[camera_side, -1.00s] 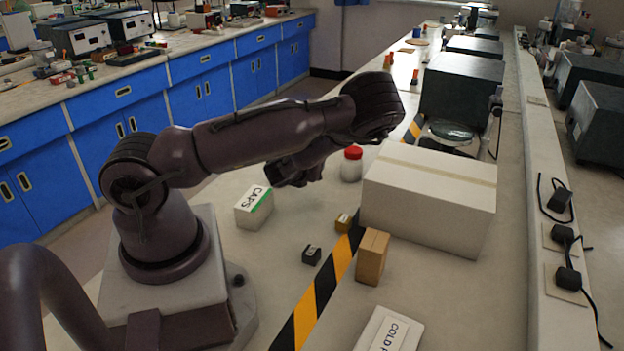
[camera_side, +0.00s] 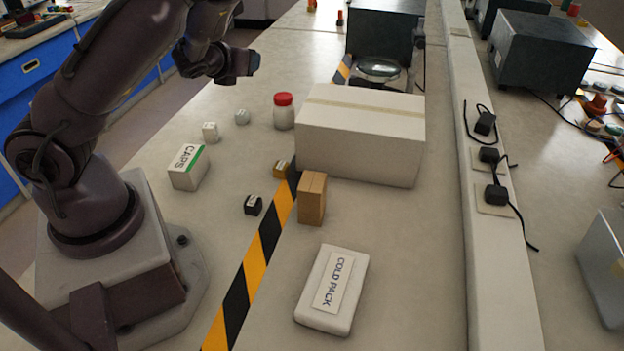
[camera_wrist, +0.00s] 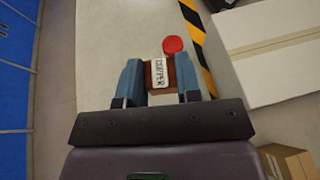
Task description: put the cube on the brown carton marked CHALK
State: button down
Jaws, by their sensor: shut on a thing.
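My gripper (camera_wrist: 159,80) is shut on a reddish-brown cube (camera_wrist: 171,75) with a white label, its lettering too small to read surely. In the side view my gripper (camera_side: 246,68) is raised above the bench at the upper left; the cube in it cannot be made out there. The brown carton (camera_side: 312,199) stands upright on the bench beside the striped tape, lower and to the right of my gripper. No CHALK marking shows on its visible faces. Its top also shows at the lower right of the wrist view (camera_wrist: 287,161).
A large white box (camera_side: 360,140) stands just behind the carton.

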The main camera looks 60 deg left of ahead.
jog(key=w+d+f+m+t+h, duration=0.25)
jog(key=d+m+h, duration=0.2)
jog(key=d, duration=0.25)
notch_tip(320, 180, up, 3)
jog(key=m+g+h, duration=0.4)
jog(key=m+h, duration=0.8)
jog(key=h, duration=0.1)
send_over(308, 180)
jog(key=shift+f, duration=5.85)
jog(key=shift+f, duration=0.15)
jog(key=c, duration=0.8)
grip_release()
